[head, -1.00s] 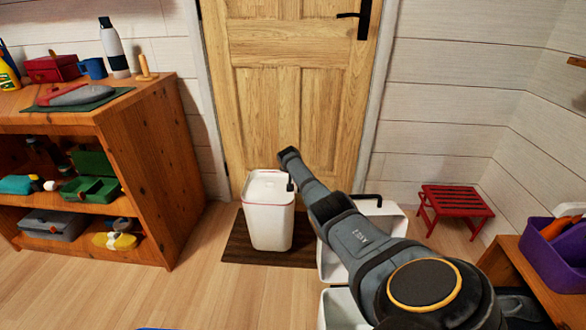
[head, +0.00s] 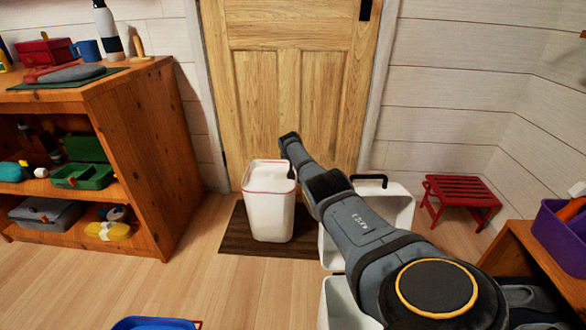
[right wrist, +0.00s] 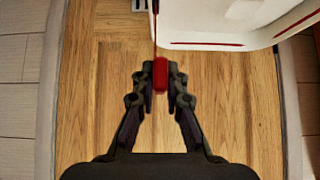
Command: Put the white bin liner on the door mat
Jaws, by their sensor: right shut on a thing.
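The white bin liner (head: 268,212), an upright tub with a red rim, is over the brown door mat (head: 238,235) in front of the door. Its base falls within the mat's outline; I cannot tell whether it touches. In the right wrist view the liner (right wrist: 225,22) fills the top right, its red line showing. My right gripper (right wrist: 160,78) is shut on a small red grip (right wrist: 160,74) at the end of a thin dark rod that runs toward the liner. In the head view the arm hides much of this gripper. My left gripper is in neither current view.
A white bin with a black handle (head: 400,205) stands right of the mat, partly behind my arm, with another white bin (head: 340,305) nearer. A wooden shelf (head: 150,150) is left, a red stool (head: 460,192) right. A blue tray (head: 152,324) shows at the bottom. Floor left of the mat is clear.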

